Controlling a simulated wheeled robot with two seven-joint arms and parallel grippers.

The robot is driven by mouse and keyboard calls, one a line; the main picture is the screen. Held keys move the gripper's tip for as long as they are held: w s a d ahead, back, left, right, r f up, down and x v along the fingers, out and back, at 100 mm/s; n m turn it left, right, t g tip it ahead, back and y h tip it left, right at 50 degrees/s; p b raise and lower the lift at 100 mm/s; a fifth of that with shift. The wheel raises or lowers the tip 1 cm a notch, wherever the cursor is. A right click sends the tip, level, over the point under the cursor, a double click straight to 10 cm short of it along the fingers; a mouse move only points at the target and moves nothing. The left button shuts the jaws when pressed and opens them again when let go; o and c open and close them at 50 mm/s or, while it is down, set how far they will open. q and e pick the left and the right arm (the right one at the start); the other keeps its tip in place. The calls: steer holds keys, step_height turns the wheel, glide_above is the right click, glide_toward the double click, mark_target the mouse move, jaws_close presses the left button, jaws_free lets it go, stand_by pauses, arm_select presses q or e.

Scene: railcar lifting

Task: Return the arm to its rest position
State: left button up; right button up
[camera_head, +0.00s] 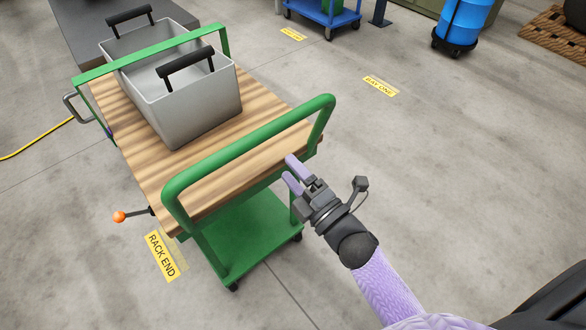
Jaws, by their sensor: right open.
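My right gripper (291,170) is in the middle of the head view, at the end of my purple arm. Its two purple fingers are apart and nothing is between them. It is beside the right end of the cart's green handle (240,143), and I cannot tell whether it touches the handle. The green cart (252,238) has a wooden top. My left gripper does not show.
A grey bin (205,112) with two black handles stands on the wooden top (128,122). An orange-knobbed lever (119,216) sticks out at the cart's left. A blue trolley (322,12) and a blue drum (464,22) stand farther back. The floor at right is clear.

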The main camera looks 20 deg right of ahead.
stand_by(0.3)
steer(key=s+d+f+m+g+h, duration=0.2)
steer(key=s+f+m+g+h, duration=0.3)
steer(key=f, duration=0.8)
steer(key=s+d+f+m+g+h, duration=0.1)
steer(key=s+f+m+g, duration=0.3)
steer(key=s+f+m, duration=0.55)
steer(key=s+d+f+m+g, duration=0.1)
steer(key=s+f+g, duration=0.2)
steer(key=s, duration=0.4)
steer(key=s+f+m+g, duration=0.2)
steer(key=s+f+g, duration=0.1)
steer(key=s+f, duration=0.2)
steer(key=s+d+f+m+g+h, duration=0.1)
steer(key=s+f, duration=0.4)
steer(key=s, duration=0.5)
steer(key=m+g, duration=0.1)
steer(key=g, duration=0.1)
steer(key=shift+d+g, duration=0.3)
steer(key=shift+d, duration=0.05)
steer(key=shift+w, duration=0.1)
